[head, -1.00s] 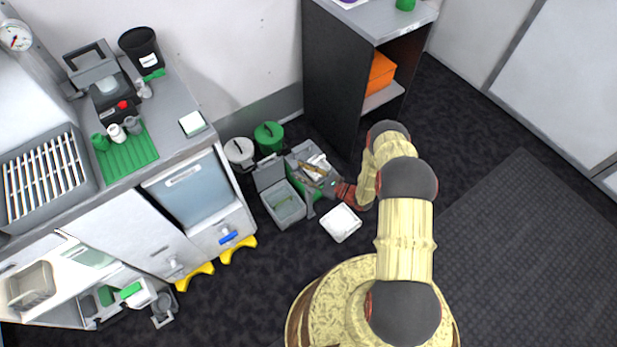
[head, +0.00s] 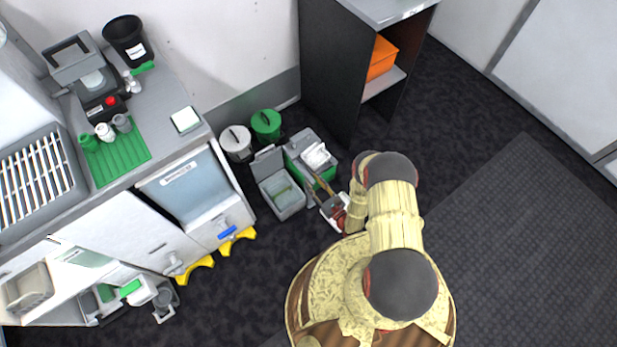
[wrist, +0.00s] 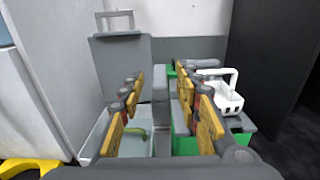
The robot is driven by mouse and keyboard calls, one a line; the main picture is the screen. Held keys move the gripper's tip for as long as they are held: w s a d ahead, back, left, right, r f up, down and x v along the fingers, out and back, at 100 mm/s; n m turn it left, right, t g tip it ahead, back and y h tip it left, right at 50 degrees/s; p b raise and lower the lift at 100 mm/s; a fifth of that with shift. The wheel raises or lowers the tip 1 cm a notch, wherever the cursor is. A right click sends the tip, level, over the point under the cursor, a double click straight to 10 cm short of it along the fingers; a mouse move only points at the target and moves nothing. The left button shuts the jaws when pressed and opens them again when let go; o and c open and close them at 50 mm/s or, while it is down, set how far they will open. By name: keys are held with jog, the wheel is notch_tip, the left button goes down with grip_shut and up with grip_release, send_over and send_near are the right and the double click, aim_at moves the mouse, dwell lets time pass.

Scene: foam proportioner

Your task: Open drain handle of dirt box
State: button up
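A tank with a pale blue front (head: 190,190) is set in the counter at left. A blue lever handle (head: 227,233) sits low on the panel below it, lying nearly level. A second, grey valve (head: 173,262) is on the panel to its left. The labels are too blurred to tell which is the dirt box. My gripper (head: 314,187) is low over the floor boxes, well right of the blue handle. In the wrist view, its yellow-padded fingers (wrist: 160,105) are apart with nothing held between them. The blue handle is not visible there.
An open grey box (head: 282,195), a green box (head: 308,160) and two lidded buckets stand on the floor between my gripper and the counter. Yellow feet (head: 238,241) stick out under the counter. A dark shelf unit (head: 325,80) stands behind.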

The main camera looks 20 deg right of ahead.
aim_at(308, 177)
jog(key=shift+b+x, duration=0.35)
jog(key=shift+x, duration=1.4)
jog(key=shift+c, duration=0.4)
jog(key=c, duration=0.7)
grip_shut()
